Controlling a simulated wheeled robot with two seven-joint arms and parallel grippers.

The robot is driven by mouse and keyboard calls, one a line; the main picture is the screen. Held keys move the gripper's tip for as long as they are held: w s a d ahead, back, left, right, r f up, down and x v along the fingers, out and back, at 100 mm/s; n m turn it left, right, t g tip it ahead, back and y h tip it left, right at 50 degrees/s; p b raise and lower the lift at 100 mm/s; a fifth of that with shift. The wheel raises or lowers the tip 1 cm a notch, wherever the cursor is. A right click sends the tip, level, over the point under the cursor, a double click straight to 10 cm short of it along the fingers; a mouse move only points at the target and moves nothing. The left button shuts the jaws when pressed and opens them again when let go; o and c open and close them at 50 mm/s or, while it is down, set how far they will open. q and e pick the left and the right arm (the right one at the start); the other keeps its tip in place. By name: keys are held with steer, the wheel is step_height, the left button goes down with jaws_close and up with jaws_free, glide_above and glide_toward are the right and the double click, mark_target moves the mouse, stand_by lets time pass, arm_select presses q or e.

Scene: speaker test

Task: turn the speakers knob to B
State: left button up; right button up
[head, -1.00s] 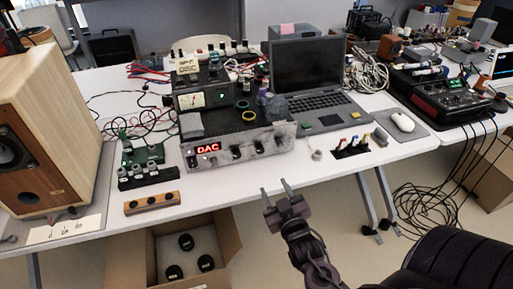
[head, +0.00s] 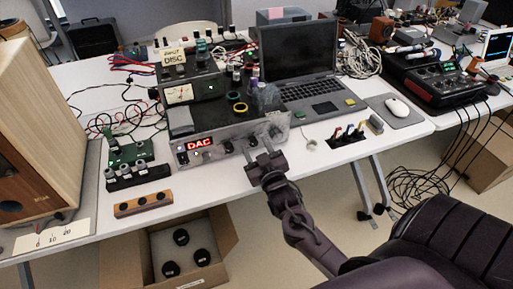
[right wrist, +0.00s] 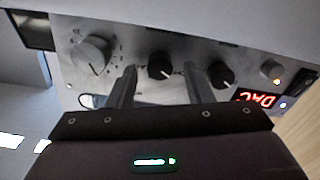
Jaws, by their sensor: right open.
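The silver amplifier (head: 212,139) stands on the white table with a red display reading DAC (head: 200,143). In the right wrist view, where the picture is upside down, its front has a large silver knob (right wrist: 92,57) and two black knobs, one in the middle (right wrist: 160,65) and one nearer the display (right wrist: 222,75). Labels are too small to read, so I cannot tell which is the speakers knob. My right gripper (head: 263,145) is open and empty in front of the panel. Its fingers appear on either side of the middle black knob; contact is unclear. My left gripper is out of view.
A laptop (head: 322,105) stands right of the amplifier, a small meter unit (head: 190,88) on top of it. An orange block (head: 142,204) and a green board (head: 128,152) lie left. A wooden speaker (head: 35,130) stands far left; a cardboard box (head: 222,240) is below.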

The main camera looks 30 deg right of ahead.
steer(key=c, duration=1)
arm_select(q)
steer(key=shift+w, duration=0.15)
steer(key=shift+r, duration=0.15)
arm_select(e)
steer(key=shift+m+p, duration=0.5)
steer(key=shift+m, duration=0.1)
steer(key=m+p, duration=0.2)
steer(key=m, duration=0.3)
steer(key=m+p, duration=0.2)
steer(key=m, duration=0.2)
steer(key=shift+d+m, duration=0.1)
steer(key=shift+m, duration=0.2)
arm_select(q)
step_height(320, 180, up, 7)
steer(key=p, duration=0.2)
arm_select(e)
steer(key=m, duration=0.4)
steer(key=shift+f+m, duration=0.1)
steer(key=shift+m, duration=0.3)
